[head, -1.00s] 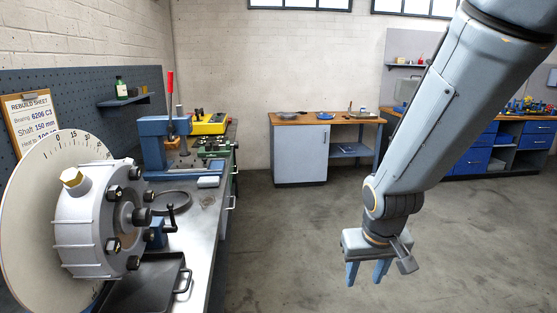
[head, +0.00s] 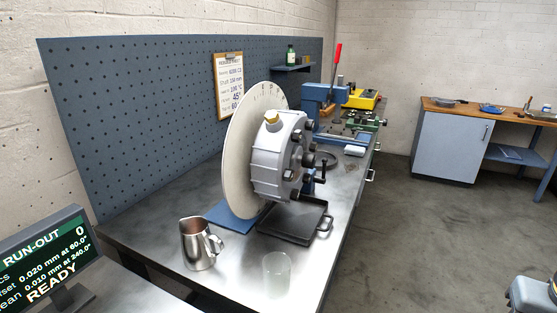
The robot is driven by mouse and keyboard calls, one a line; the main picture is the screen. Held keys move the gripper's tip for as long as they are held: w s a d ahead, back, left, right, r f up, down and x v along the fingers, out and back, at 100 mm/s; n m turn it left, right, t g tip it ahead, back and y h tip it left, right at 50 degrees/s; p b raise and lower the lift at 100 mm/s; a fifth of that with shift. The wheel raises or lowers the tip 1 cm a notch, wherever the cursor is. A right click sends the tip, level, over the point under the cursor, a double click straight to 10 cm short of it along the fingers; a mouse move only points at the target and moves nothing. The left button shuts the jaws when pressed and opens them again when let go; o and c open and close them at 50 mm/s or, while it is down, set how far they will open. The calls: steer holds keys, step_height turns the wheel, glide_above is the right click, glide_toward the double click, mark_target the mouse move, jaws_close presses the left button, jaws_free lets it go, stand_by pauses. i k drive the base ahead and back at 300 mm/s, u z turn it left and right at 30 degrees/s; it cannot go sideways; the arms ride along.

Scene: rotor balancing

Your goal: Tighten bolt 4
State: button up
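The grey rotor hub (head: 272,162) stands upright on the steel bench, in front of a large pale graduated disc (head: 243,150). Several dark bolts ring its right-hand face, and one of them (head: 289,176) shows low on the rim. I cannot read any bolt numbers, so I cannot tell which is bolt 4. A brass-coloured hex plug (head: 272,118) sits on top of the hub. Only a grey part of my gripper (head: 530,296) shows, at the bottom right corner, well away from the rotor. Its fingers are outside the picture.
A black tray (head: 284,238) lies below the rotor. A metal jug (head: 199,248) and a clear beaker (head: 277,272) stand near the bench's front. A monitor (head: 48,262) at lower left reads READY. A blue press (head: 320,103) stands behind the rotor. The floor (head: 425,245) to the right is clear.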

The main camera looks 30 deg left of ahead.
mark_target(288, 174)
steer(key=u, duration=0.05)
steer(key=k, duration=0.15)
steer(key=z, duration=0.8)
steer(key=i, duration=0.5)
steer(key=u, duration=4.4)
steer(key=k, duration=0.35)
steer(key=z, duration=0.95)
